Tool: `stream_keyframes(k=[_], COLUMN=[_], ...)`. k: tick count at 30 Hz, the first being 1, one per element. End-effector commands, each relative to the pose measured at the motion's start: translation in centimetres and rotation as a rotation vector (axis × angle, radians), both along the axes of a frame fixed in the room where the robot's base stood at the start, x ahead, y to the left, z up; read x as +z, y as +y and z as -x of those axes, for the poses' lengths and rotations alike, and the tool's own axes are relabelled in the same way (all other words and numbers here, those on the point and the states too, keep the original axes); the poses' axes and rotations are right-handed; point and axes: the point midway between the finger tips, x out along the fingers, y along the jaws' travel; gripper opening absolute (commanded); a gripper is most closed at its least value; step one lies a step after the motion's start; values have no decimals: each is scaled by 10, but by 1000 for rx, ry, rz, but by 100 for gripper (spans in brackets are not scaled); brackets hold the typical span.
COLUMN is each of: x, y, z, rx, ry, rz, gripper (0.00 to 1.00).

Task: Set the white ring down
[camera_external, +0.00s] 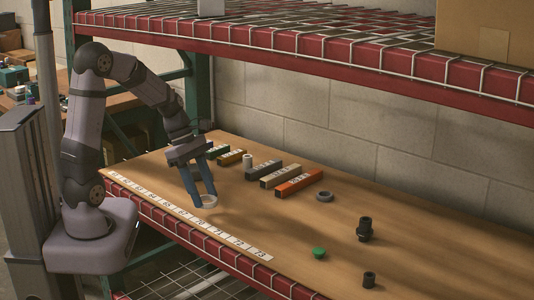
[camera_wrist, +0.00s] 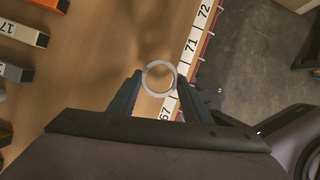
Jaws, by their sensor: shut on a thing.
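The white ring (camera_external: 209,201) is held between the fingertips of my gripper (camera_external: 203,200), near the front edge of the wooden shelf board. It also shows in the wrist view (camera_wrist: 146,82) as an open circle, with one finger on each side. My gripper (camera_wrist: 160,80) is shut on the ring in that view. The ring is close to the strip of number labels, around 70. Whether the ring's underside touches the board, I cannot tell.
Numbered blocks (camera_external: 297,184) lie toward the back, with a white cylinder (camera_external: 247,161) among them. A grey ring (camera_external: 324,196), a black stepped part (camera_external: 364,229), a green cap (camera_external: 319,253) and a small black cylinder (camera_external: 369,280) stand to the right. The board between is clear. A wire-mesh shelf is overhead.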

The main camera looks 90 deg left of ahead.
Motion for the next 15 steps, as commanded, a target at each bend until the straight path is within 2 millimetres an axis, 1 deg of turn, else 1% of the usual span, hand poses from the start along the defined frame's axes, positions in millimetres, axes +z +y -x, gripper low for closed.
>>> stream_keyframes(k=[1,2,3,5,7,9,11,12,15], x=[2,2,3,4,4,5,5,5,5], y=[6,10,15,22,28,30,31,29,20], z=[-15,-24,-38,-62,-91,-118,-140,-154,-185], rx=[19,35,61,102,151,195,227,244,267], ry=[0,0,0,0,-1,0,-1,-1,0], rz=[-1,1,0,-1,-1,0,-2,-1,-1], gripper=[24,24,24,24,24,24,24,24,24])
